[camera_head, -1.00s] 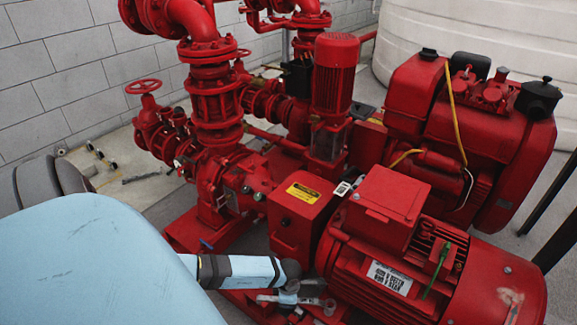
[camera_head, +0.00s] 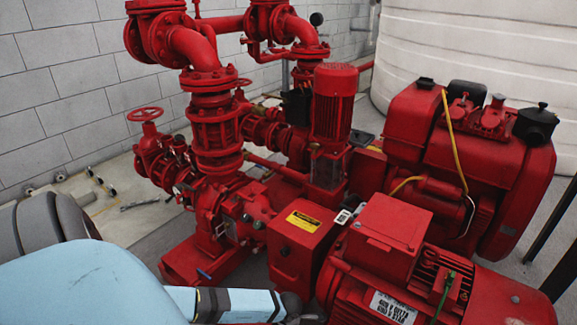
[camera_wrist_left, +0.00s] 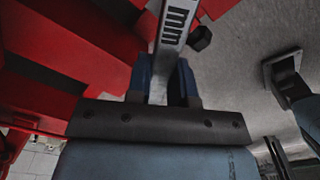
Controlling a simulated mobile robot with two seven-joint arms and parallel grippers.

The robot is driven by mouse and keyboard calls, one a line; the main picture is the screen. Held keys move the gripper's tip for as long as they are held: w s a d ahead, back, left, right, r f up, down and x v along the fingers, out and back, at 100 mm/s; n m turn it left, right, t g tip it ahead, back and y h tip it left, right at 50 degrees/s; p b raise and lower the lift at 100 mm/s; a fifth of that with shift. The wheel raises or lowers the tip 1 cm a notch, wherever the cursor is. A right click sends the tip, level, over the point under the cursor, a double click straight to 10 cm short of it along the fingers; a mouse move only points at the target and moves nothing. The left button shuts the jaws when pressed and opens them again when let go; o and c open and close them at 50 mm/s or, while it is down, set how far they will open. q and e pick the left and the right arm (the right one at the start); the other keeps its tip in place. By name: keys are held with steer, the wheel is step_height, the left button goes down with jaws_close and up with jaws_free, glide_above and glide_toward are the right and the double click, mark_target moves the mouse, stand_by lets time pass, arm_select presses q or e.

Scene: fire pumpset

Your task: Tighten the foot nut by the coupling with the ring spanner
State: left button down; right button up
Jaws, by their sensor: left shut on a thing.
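In the left wrist view, my left gripper (camera_wrist_left: 161,78) is shut on a flat grey metal spanner (camera_wrist_left: 173,28) with "mm" marked on its face. The shank runs up out of the picture, so its ring end is hidden. A small dark hexagonal piece (camera_wrist_left: 200,38) shows just right of the shank; I cannot tell whether it is the foot nut. In the head view, my left gripper (camera_head: 290,304) is at the bottom edge, in front of the red box with a yellow label (camera_head: 302,236) between pump and motor. The coupling and foot nut cannot be made out there.
The red motor (camera_head: 385,240) stands close right of my left gripper, and the red pump (camera_head: 235,210) is behind it. Red frame parts (camera_wrist_left: 75,45) fill the left of the wrist view. Bare grey floor (camera_wrist_left: 245,50) lies to the right.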

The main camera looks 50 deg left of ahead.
arm_select(q)
steer(key=shift+f+b, duration=0.85)
steer(key=shift+f, duration=0.35)
arm_select(e)
steer(key=shift+f, duration=1)
steer(key=shift+n+g, duration=0.3)
arm_select(q)
steer(key=shift+s+d+n+p, duration=0.2)
steer(key=shift+d+n+p, duration=0.1)
steer(key=shift+p, duration=0.1)
arm_select(e)
steer(key=shift+r, duration=0.15)
arm_select(q)
steer(key=shift+r, duration=0.2)
arm_select(e)
steer(key=shift+r, duration=0.15)
arm_select(q)
steer(key=shift+a+r+p, duration=0.1)
steer(key=shift+r+p, duration=2.3)
steer(key=shift+r, duration=0.05)
arm_select(e)
step_height(320, 180, up, 4)
steer(key=shift+r, duration=0.2)
arm_select(q)
steer(key=shift+s+f, duration=0.1)
arm_select(e)
steer(key=shift+s, duration=0.1)
